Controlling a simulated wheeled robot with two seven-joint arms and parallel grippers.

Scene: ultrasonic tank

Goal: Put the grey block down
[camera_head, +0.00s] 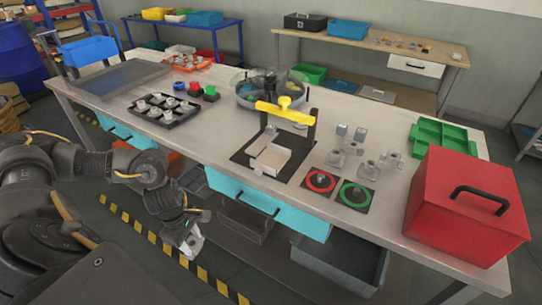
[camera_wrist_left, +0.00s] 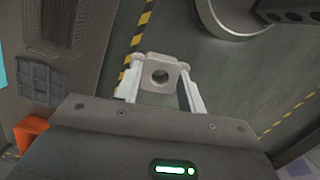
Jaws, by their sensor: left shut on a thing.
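The grey block (camera_wrist_left: 147,84) has a round hole in its face and sits between the two pale fingers of my left gripper (camera_wrist_left: 160,68) in the left wrist view. In the head view my left gripper (camera_head: 191,243) hangs low in front of the table's front edge, over the floor. The gripper is shut on the block, clear of the table. In the head view the block is too small and covered to make out clearly. My right gripper is not in view.
The table (camera_head: 232,141) carries a black tray (camera_head: 163,122) of parts, a round bowl feeder (camera_head: 262,101), a yellow-topped press (camera_head: 284,108), red and green ring pads (camera_head: 320,180), several grey metal parts (camera_head: 366,168), a green tray (camera_head: 440,136) and a red box (camera_head: 465,205). Turquoise drawers (camera_head: 262,202) sit below.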

